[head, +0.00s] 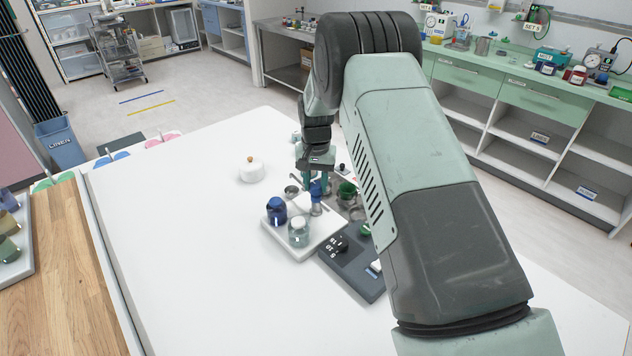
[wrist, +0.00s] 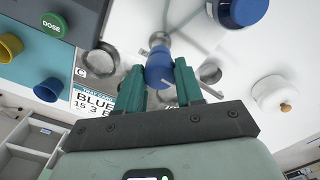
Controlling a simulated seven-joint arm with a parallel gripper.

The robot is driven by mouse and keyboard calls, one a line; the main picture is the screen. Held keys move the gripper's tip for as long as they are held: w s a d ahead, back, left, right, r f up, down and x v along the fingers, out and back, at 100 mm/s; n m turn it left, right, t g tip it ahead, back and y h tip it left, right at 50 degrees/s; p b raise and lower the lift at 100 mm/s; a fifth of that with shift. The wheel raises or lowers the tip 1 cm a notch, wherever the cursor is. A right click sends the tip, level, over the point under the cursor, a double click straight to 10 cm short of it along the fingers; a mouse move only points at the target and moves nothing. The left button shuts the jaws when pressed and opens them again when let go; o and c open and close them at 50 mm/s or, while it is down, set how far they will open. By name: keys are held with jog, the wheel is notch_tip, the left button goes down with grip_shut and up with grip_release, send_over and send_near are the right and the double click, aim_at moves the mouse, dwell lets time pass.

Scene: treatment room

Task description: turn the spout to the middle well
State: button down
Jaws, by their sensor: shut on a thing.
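My gripper (wrist: 162,75) is closed around a blue knob (wrist: 160,66) between its teal fingers. In the head view my gripper (head: 316,178) points down, with the blue knob (head: 316,189) under it on a metal stem (head: 316,209). The stem stands at a white tray (head: 297,252). I cannot make out clearly which way the spout points. In the wrist view one metal-rimmed round well (wrist: 210,73) lies right of the knob and another (wrist: 102,60) lies left. I cannot tell which well is the middle one.
A white lidded pot (head: 251,170) stands behind left. The white table is clear at left.

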jog(key=shift+m, duration=0.4)
jog(key=m, duration=0.3)
jog(key=shift+m, duration=0.4)
jog(key=m, duration=0.3)
jog(key=shift+m, duration=0.3)
jog(key=m, duration=0.4)
jog(key=shift+m, duration=2.3)
jog(key=c, duration=0.7)
grip_release()
